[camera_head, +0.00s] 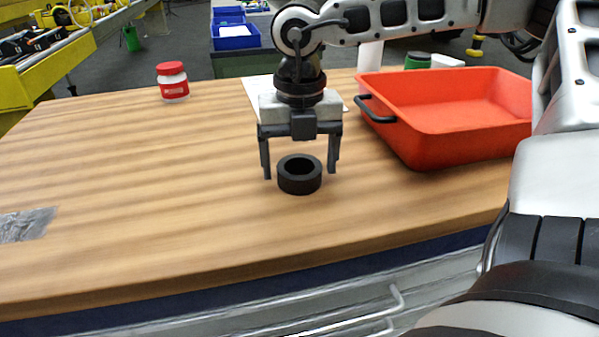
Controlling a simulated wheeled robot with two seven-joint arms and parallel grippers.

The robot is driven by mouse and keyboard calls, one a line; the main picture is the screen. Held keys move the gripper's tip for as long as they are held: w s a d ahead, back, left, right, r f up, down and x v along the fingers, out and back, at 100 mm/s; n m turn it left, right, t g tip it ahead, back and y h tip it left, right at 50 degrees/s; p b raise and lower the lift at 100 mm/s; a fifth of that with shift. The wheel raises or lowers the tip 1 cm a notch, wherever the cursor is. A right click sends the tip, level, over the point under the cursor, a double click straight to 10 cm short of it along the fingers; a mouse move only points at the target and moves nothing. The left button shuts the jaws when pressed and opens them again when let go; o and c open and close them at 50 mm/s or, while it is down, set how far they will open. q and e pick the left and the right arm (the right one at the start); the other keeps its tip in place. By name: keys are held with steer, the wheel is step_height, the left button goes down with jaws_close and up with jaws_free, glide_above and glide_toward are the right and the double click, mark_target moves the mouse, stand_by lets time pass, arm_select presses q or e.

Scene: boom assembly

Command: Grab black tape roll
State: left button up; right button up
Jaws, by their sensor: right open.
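The black tape roll (299,184) lies flat on the wooden table in the head view, near the table's front edge, with its round hole facing up. My right gripper (301,172) points down over it. Its two dark fingers are spread wide, one to the left of the roll and one to the right, and a gap shows between the left finger and the roll. Whether the right finger touches the roll is hard to tell. My left gripper is not in view.
A red tray (422,147) with a black handle stands close on the right. A white jar with a red lid (172,82) stands at the back left. A grey patch (25,226) lies at the left edge. The wooden table (150,190) is clear left of the roll.

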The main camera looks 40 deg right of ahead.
steer(key=c, duration=1.1)
steer(key=shift+r, duration=0.1)
